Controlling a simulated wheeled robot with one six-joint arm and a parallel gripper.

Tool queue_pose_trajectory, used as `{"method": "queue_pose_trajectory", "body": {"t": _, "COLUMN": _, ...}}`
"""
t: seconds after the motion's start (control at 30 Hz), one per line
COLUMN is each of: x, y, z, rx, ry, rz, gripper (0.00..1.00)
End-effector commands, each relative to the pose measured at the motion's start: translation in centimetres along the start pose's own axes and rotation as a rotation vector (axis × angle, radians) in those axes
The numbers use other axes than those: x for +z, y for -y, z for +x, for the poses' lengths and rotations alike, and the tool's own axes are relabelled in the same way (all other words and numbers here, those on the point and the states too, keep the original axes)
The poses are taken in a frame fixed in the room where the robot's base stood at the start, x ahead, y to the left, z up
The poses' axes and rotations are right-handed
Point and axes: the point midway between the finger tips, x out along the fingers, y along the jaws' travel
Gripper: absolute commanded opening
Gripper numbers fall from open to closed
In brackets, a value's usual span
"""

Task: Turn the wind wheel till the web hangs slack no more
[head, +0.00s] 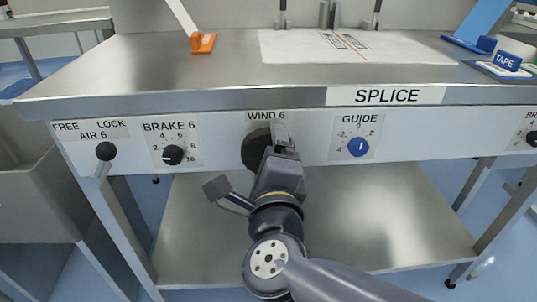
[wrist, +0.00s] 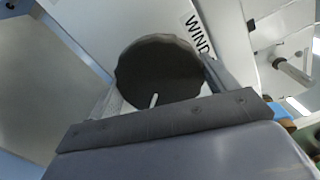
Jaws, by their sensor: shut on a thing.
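The wind wheel (head: 254,152) is a dark round knob on the white front panel, under the label WIND 6. My gripper (head: 280,138) is at the wheel and covers its right part in the head view. In the wrist view the wheel (wrist: 158,65) is large, with a scalloped edge and a short white mark near its lower rim. My gripper (wrist: 166,88) has one finger on each side of it and is shut on it. A pale printed sheet (head: 285,46), perhaps the web, lies on the steel table top. No hanging slack stretch of web is visible.
Left of the wheel are the BRAKE 6 knob (head: 172,155) and the AIR 6 lever (head: 105,151). Right of it is the blue GUIDE knob (head: 357,147). The lower steel shelf (head: 390,225) is bare. A TAPE holder (head: 506,61) stands at the right of the table top.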

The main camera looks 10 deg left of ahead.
Motion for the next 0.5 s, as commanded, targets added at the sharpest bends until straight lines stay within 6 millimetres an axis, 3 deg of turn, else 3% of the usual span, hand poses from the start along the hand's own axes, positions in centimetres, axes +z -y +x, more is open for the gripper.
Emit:
{"method": "queue_pose_trajectory", "body": {"t": 0.2, "x": -0.06, "y": -0.13, "z": -0.01, "rx": 0.003, "ry": -0.001, "rz": 0.000, "gripper": 0.57}}
{"method": "queue_pose_trajectory", "body": {"t": 0.23, "x": -0.06, "y": -0.13, "z": -0.01, "rx": 0.003, "ry": -0.001, "rz": -0.001, "gripper": 0.82}}
{"method": "queue_pose_trajectory", "body": {"t": 0.5, "x": -0.03, "y": -0.06, "z": 0.00, "rx": 0.001, "ry": -0.001, "rz": -0.001, "gripper": 1.00}}
